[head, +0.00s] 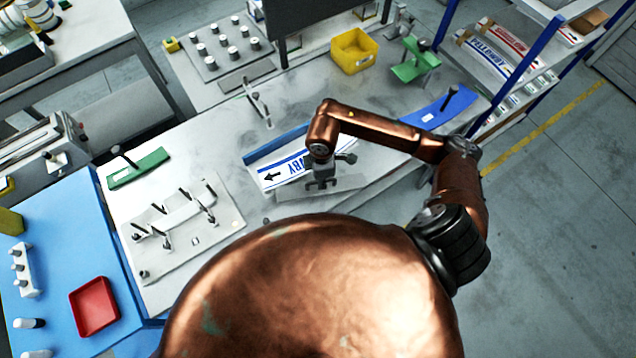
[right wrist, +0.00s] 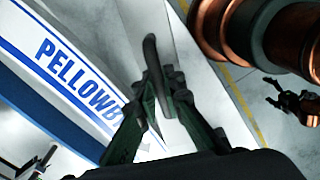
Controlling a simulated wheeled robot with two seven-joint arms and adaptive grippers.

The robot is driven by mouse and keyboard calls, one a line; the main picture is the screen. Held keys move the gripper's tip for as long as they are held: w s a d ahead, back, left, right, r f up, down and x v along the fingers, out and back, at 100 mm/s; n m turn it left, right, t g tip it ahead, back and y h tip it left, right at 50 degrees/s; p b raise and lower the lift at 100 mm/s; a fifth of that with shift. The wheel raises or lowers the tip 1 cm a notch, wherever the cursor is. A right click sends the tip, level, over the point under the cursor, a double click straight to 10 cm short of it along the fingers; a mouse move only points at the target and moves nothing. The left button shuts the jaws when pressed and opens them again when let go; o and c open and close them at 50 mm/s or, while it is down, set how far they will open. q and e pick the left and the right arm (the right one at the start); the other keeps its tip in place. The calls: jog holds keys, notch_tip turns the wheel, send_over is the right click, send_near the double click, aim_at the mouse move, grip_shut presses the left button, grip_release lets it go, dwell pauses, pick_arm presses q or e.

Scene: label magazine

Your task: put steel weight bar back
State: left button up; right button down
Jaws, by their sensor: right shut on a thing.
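My right gripper (head: 322,182) is over the table's front part, beside the label strip. In the right wrist view its fingers (right wrist: 163,95) are closed around a dark, slim, rounded piece (right wrist: 150,50), which looks like a handle. A flat grey metal piece (head: 348,184) shows under the gripper in the head view; it may be the steel weight bar, but the gripper hides much of it. I cannot tell whether it touches the table. A white label strip with blue lettering (head: 272,178) lies in a blue curved holder (head: 262,152) left of the gripper. My left gripper is not in view.
A blue curved piece with a black knob (head: 462,98) lies at the right. A green block (head: 415,62) and yellow bin (head: 354,50) stand at the back. A green plate (head: 138,168) and a clamp plate (head: 222,220) lie left. A shelf (head: 520,50) stands right.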

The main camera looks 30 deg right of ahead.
jog(key=shift+w+d+f, duration=0.2)
jog(key=shift+d+f, duration=0.05)
jog(key=shift+f, duration=0.05)
jog(key=f, duration=0.1)
jog(key=f+p, duration=0.1)
jog(key=shift+w+d+f, duration=0.15)
jog(key=shift+d+f, duration=0.05)
jog(key=shift+f, duration=0.6)
jog(key=shift+f, duration=0.15)
jog(key=c, duration=2)
grip_release()
jog(key=shift+c, duration=0.2)
notch_tip(320, 180, up, 12)
jog(key=b, duration=0.1)
jog(key=shift+b, duration=0.35)
